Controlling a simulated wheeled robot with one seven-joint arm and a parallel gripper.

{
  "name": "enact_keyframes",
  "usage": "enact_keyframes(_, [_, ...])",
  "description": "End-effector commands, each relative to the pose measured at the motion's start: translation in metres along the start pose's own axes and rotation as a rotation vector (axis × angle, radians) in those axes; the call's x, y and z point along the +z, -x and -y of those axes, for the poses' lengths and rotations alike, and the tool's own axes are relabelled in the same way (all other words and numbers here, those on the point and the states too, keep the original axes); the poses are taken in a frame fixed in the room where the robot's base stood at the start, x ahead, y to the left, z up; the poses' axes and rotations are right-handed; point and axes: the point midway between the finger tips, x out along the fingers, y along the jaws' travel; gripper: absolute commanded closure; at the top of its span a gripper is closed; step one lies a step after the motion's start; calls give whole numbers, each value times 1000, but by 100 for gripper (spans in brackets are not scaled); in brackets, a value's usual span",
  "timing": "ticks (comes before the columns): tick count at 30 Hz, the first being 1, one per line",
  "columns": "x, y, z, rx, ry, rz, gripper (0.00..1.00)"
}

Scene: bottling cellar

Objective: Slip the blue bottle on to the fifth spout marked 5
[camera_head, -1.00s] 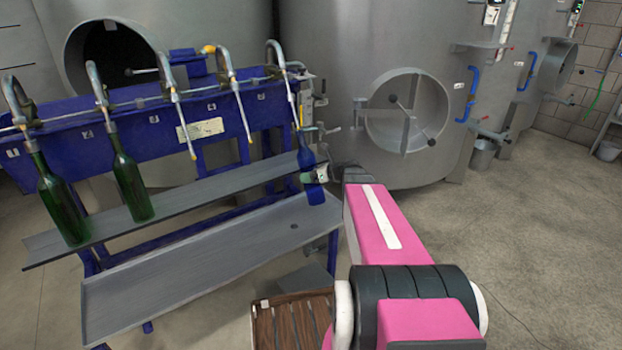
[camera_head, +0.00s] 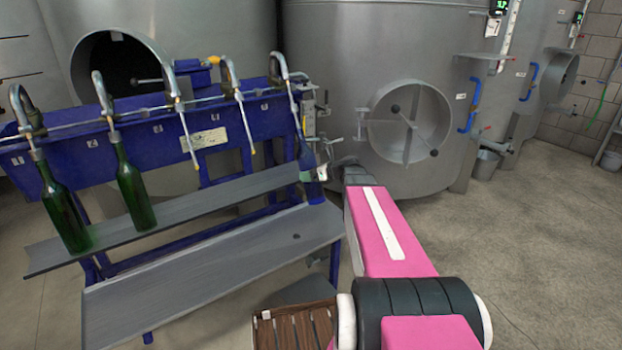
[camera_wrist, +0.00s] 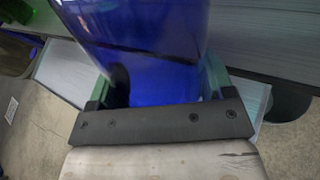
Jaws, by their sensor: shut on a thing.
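The blue bottle (camera_head: 306,152) stands roughly upright at the right end of the filling rack. My gripper (camera_head: 316,173) is shut on its body. The wrist view shows the blue glass (camera_wrist: 140,50) between the jaws (camera_wrist: 155,95). The fifth spout (camera_head: 292,95), at the far right of the row, hangs down to the bottle's neck. The spout's lower end appears to meet or enter the neck, but I cannot tell how far. The bottle's mouth is too small to make out clearly, and my gripper hides part of its body.
Green bottles (camera_head: 62,205) (camera_head: 133,190) hang at the first and second spouts. The third (camera_head: 187,135) and fourth (camera_head: 244,120) spouts are bare. A grey shelf (camera_head: 185,210) runs below. A steel tank (camera_head: 375,50) stands behind; open floor (camera_head: 540,240) lies right.

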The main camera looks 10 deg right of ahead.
Motion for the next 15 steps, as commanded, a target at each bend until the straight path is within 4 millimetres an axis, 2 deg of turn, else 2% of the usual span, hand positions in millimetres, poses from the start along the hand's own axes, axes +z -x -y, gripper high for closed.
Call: enact_keyframes(15, [24,0,0,0,1,1,64])
